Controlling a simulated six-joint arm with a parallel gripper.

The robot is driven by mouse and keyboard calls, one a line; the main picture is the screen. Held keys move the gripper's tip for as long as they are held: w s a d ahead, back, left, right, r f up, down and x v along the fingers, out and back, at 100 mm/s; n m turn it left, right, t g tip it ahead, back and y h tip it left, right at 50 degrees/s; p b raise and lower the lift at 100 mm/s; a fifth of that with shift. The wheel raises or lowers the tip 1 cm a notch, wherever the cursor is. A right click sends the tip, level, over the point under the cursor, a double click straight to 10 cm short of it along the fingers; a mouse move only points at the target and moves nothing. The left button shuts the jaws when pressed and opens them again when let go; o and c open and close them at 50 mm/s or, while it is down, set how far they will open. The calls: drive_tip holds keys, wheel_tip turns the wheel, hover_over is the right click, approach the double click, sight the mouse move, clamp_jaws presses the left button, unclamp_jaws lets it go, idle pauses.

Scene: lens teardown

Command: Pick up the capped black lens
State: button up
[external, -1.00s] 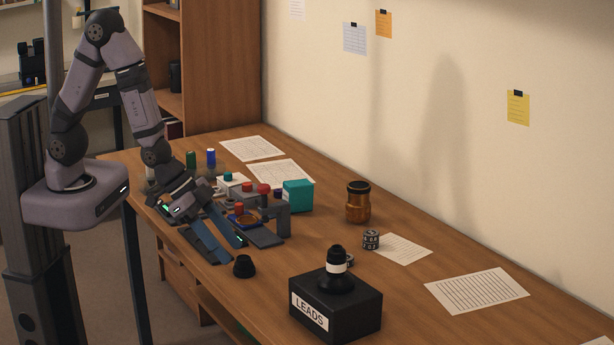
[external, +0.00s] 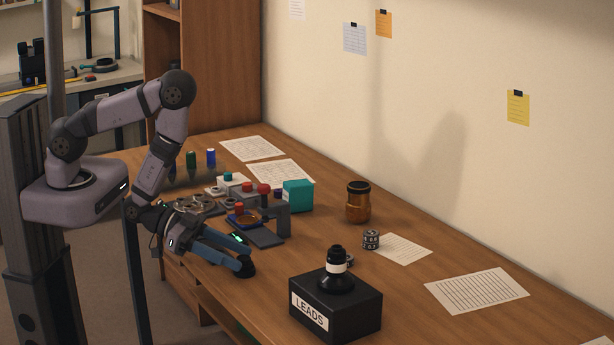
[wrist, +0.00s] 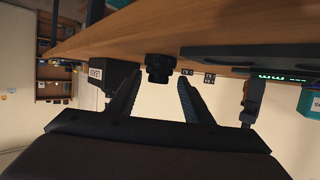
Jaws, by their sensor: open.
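The small black piece that I take for the capped black lens (external: 249,271) stands on the table near its front edge. In the external view, my gripper's (external: 242,252) fingers partly hide it. In the wrist view, which is upside down, the lens (wrist: 158,67) shows its ridged dark body just beyond and between the fingertips. My gripper (wrist: 160,80) is open there, with nothing held between its fingers. I cannot tell whether a finger touches the lens.
A black box labelled LEADS (external: 345,312) stands to the right, with a white-banded black piece (external: 337,268) on top. A black stand (external: 281,218), teal box (external: 298,196) and several small parts lie behind my gripper.

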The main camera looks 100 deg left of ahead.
sight(249, 265)
drive_tip(key=shift+s+t, duration=0.3)
drive_tip(key=shift+s, duration=0.1)
drive_tip(key=shift+w, duration=0.1)
drive_tip(key=shift+w+f+b, duration=0.25)
drive_tip(key=shift+w+b, duration=0.45)
drive_tip(key=shift+b, duration=0.35)
drive_tip(key=shift+w, duration=0.25)
drive_tip(key=shift+w+b, duration=0.1)
drive_tip(key=shift+b, duration=0.25)
drive_tip(key=b+x, duration=0.2)
drive_tip(key=b, duration=0.2)
drive_tip(key=shift+w+d+f, duration=0.15)
drive_tip(key=shift+w, duration=0.25)
drive_tip(key=shift+b+x, duration=0.9)
drive_tip(key=shift+x, duration=0.15)
